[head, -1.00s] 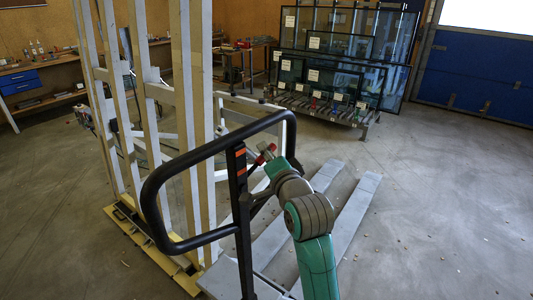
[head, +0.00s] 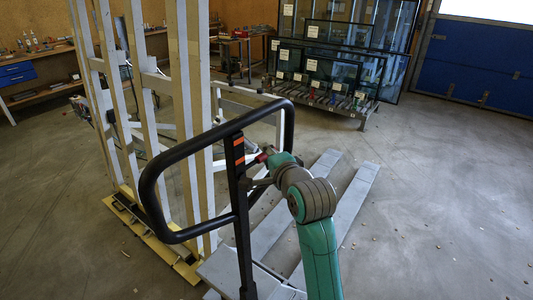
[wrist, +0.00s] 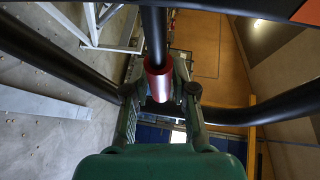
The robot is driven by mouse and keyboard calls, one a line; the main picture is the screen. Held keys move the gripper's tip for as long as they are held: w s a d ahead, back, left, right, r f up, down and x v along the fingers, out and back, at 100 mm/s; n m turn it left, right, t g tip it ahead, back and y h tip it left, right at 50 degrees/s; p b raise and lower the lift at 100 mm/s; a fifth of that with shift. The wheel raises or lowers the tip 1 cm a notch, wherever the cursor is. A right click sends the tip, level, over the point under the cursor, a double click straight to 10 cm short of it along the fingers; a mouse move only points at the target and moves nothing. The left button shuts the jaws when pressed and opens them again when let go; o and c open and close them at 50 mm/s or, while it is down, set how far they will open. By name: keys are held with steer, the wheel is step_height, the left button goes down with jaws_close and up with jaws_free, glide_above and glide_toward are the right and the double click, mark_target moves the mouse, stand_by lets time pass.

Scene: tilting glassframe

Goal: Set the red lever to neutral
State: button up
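The red lever (wrist: 158,80) shows in the wrist view as a red cylindrical grip on a dark rod, between the two fingers of my gripper (wrist: 160,88). The fingers lie close along both sides of the grip, with little or no gap. In the head view only a small part of the red lever (head: 262,158) shows, just right of the black handle post; my gripper (head: 270,161) is at it and hides the rest. The lever's pivot is hidden behind the post and my arm.
A black looped handle (head: 150,190) surrounds the lever area and passes close to my gripper. A wood-and-metal frame (head: 190,120) stands left on a yellow base (head: 155,245). Grey forks (head: 345,210) extend behind my arm. Glass panes (head: 335,75) stand at the back. Floor at right is clear.

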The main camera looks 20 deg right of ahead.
steer(key=shift+o, duration=0.8)
steer(key=s+r, duration=0.2)
steer(key=s, duration=0.9)
steer(key=shift+s+d, duration=0.4)
steer(key=s+f+n+h, duration=0.1)
steer(key=s+f+n, duration=0.3)
steer(key=s+f, duration=0.55)
steer(key=s+f+n, duration=0.3)
steer(key=s+f, duration=0.4)
steer(key=f, duration=0.5)
steer(key=s+a+f+n+g, duration=0.1)
steer(key=s+f+n, duration=0.2)
steer(key=s+n, duration=0.6)
steer(key=s, duration=1.7)
steer(key=shift+a+f, duration=0.2)
steer(key=shift+a, duration=0.1)
